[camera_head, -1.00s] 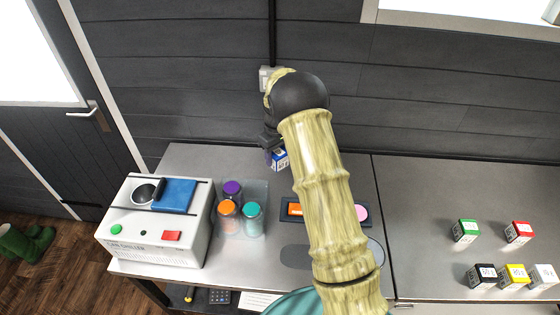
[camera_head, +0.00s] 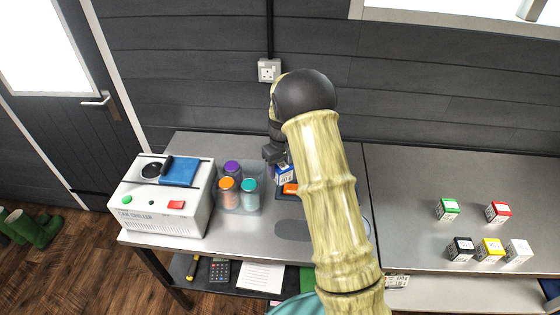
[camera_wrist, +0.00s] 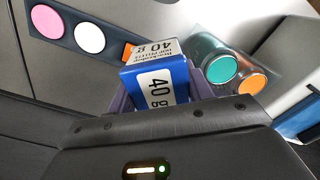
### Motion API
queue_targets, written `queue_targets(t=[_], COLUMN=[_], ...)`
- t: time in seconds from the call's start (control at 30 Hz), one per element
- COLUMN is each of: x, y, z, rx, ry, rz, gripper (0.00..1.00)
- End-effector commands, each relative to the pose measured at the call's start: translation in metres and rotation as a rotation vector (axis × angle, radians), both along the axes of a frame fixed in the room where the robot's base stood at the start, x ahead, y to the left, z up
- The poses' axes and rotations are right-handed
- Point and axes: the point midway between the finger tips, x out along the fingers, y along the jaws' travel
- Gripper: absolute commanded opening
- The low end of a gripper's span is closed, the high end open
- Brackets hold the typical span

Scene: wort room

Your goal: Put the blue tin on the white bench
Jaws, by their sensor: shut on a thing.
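The blue tin (camera_head: 284,174) is a small blue box with a white top and a "40 g" label. It also shows close up in the wrist view (camera_wrist: 160,84). My gripper (camera_head: 275,160) is shut on it, with a dark purple finger on either side in the wrist view (camera_wrist: 158,98). The tin is over the back of the left grey worktop (camera_head: 185,145), beside the dark tray; I cannot tell its height. The right worktop (camera_head: 400,240) is also light grey. I cannot tell whether either is the white bench.
The tray (camera_wrist: 68,12) holds pink and white discs and an orange piece. Lidded jars (camera_head: 249,187) and a white can chiller (camera_head: 160,215) stand left. Several small coloured boxes (camera_head: 490,247) stand on the right worktop, whose left part is clear. My arm hides the middle.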

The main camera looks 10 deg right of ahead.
Motion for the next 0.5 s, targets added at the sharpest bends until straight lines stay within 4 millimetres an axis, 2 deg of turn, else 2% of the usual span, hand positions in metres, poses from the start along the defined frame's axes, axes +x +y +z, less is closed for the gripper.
queue_targets(t=[0.37,0.5], x=[-0.04,-0.065], y=[-0.001,-0.002], z=[-0.014,-0.021], rx=[0.002,-0.002], ry=[0.002,0.005], rz=[-0.144,-0.222], gripper=[0.21,0.21])
